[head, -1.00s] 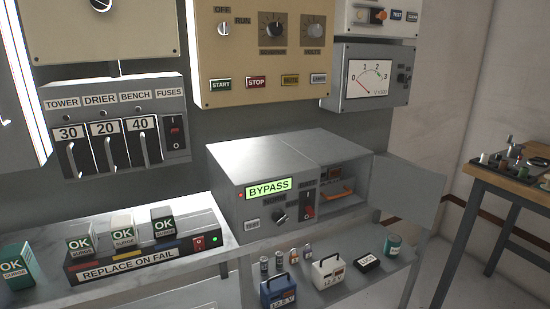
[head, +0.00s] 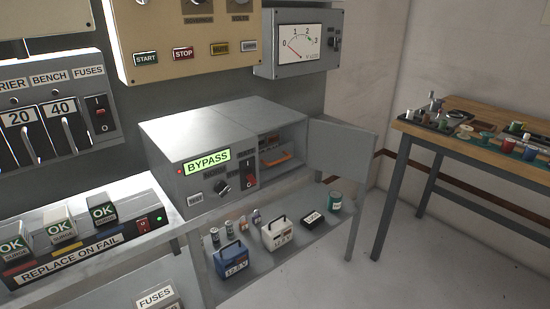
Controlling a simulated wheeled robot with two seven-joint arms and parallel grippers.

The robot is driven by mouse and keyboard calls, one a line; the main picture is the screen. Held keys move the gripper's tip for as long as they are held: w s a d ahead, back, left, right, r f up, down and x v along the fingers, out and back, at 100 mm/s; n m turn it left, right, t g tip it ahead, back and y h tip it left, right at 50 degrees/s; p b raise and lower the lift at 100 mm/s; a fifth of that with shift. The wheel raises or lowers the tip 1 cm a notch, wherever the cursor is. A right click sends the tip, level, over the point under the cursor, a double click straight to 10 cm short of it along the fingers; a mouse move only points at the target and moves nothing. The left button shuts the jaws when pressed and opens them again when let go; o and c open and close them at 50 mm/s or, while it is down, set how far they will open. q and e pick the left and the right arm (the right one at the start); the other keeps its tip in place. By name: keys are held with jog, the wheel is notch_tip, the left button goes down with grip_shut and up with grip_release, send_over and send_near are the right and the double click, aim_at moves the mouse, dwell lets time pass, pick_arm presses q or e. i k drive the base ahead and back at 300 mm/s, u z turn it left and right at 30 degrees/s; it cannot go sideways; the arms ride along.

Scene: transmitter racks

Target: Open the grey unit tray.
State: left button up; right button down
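The grey unit (head: 190,135) stands on the shelf in the middle of the head view, with a lit BYPASS display (head: 206,162), a dark knob (head: 221,186) and a dark switch with a red part (head: 250,172) on its front. Its door (head: 341,148) stands swung open to the right. In the open bay an orange handle (head: 278,159) shows, which looks like the front of the tray. The tray appears to sit inside the bay, but its body is hidden in shadow. Neither of my grippers is in view.
Below the unit, a shelf holds a blue battery (head: 232,262), a white battery (head: 280,235), a black box (head: 312,218), a green can (head: 335,201) and small cylinders. A wooden workbench (head: 470,150) stands at right. Floor between them is clear.

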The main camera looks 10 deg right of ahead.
aim_at(267, 159)
jog(key=k, duration=0.65)
jog(key=z, duration=0.5)
jog(key=i, duration=1.05)
jog(key=z, duration=0.2)
